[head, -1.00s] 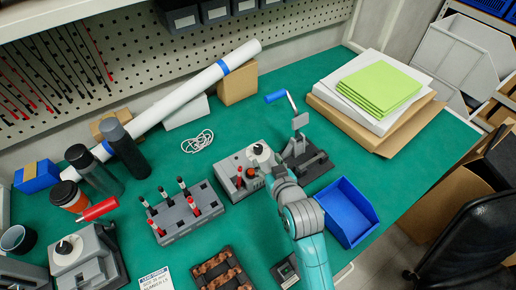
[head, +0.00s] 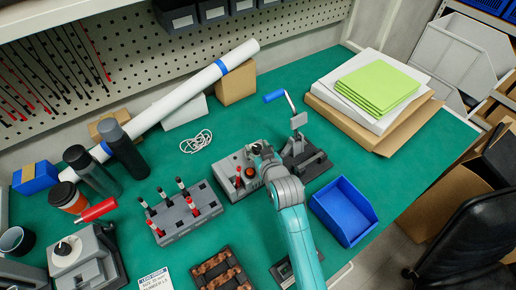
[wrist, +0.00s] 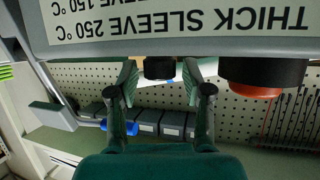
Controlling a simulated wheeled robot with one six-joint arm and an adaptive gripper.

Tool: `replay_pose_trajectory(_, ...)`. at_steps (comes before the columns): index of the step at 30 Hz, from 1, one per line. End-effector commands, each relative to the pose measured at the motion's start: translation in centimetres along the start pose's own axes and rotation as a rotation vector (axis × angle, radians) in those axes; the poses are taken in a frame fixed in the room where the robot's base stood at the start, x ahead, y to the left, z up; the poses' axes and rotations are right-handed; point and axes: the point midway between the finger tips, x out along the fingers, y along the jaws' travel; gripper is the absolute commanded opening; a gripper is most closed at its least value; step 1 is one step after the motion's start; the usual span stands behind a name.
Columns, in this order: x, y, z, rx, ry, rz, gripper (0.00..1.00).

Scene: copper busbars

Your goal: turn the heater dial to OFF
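The grey heater box (head: 231,184) stands mid-table in the head view, with a red-tipped lever (head: 238,181) and a red knob (head: 250,172) on top. My gripper (head: 258,151) is over its back right part and largely covers the dial there. In the wrist view, the two fingers of my gripper (wrist: 160,80) are apart, one on each side of a black knob (wrist: 158,67) that looks like the dial. Contact cannot be told. An upside-down label (wrist: 180,22) reads "THICK SLEEVE 250 °C". The dial's pointer is not visible.
A crank-handled stand (head: 305,160) is close to the right of the box, and a blue bin (head: 343,212) is at the front right. A grey block with several terminals (head: 178,215) is to the left. A grey press with a red handle (head: 85,262) is front left.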

Motion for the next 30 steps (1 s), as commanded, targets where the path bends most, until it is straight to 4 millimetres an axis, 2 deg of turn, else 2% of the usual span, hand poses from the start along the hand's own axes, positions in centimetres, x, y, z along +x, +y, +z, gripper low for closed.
replay_pose_trajectory(1,-0.01,0.00,0.01,0.000,0.000,0.000,0.30)
replay_pose_trajectory(3,-0.01,0.00,0.01,0.000,0.000,0.000,0.13)
replay_pose_trajectory(5,-0.01,0.00,0.01,0.000,0.000,0.000,0.00)
replay_pose_trajectory(17,-0.01,0.15,0.01,-0.015,0.000,-0.040,0.00)
replay_pose_trajectory(30,0.07,0.59,-0.04,-0.114,0.000,-0.280,0.00)
